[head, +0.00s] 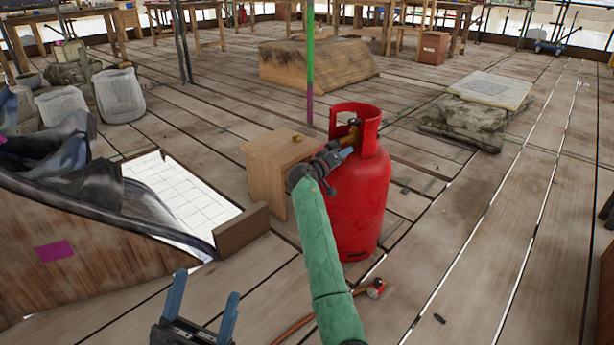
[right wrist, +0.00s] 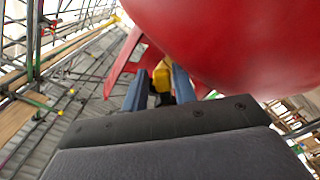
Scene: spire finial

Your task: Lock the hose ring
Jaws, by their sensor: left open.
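A red gas cylinder (head: 358,205) stands upright on the plank floor. A yellow-brass valve (head: 350,134) sits inside its collar. My right gripper (head: 344,154) is at the collar's near-left side, by the valve. In the right wrist view, its two blue fingers are apart, with a yellow and black part (right wrist: 162,80) between or just beyond them. I cannot tell whether they grip it. The red cylinder (right wrist: 235,40) fills the top right there. My left gripper (head: 202,305) is open and empty at the bottom. An orange hose with a red and grey end (head: 376,288) lies on the floor; I cannot make out a ring.
A wooden box (head: 275,170) stands just left of the cylinder. A sloped wooden panel (head: 80,260) with dark cloth is at the left, beside a floor opening (head: 165,190). A green and purple pole (head: 310,65) rises behind. The floor at right is mostly clear.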

